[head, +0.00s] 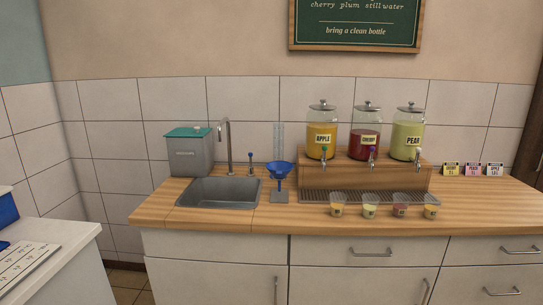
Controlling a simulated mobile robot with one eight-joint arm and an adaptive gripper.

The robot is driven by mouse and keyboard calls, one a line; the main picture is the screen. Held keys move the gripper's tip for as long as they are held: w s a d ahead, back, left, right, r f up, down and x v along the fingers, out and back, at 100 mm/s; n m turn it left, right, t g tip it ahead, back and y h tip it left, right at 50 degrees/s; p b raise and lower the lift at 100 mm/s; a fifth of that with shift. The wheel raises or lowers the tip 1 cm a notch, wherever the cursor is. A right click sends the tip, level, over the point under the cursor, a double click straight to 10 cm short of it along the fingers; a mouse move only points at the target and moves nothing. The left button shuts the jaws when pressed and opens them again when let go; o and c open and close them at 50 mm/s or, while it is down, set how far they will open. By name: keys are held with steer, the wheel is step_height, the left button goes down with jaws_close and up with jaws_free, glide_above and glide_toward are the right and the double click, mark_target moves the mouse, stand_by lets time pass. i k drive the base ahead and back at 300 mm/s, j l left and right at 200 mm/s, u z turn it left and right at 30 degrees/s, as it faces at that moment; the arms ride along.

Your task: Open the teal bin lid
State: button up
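The bin is a grey box (184,157) with a small dark label, standing at the left end of the wooden counter, left of the sink. Its teal lid (187,132) lies flat on top and looks closed. A small pale knob (197,128) sits on the lid. My gripper does not show in the head view.
Right of the bin are a sink (220,193) with a tall tap (229,145) and a blue funnel on a stand (279,172). Drink dispensers (321,135) and several small cups (370,205) stand farther right. A white surface (50,255) is at lower left.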

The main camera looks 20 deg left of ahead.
mark_target(189, 130)
steer(key=u, duration=1.25)
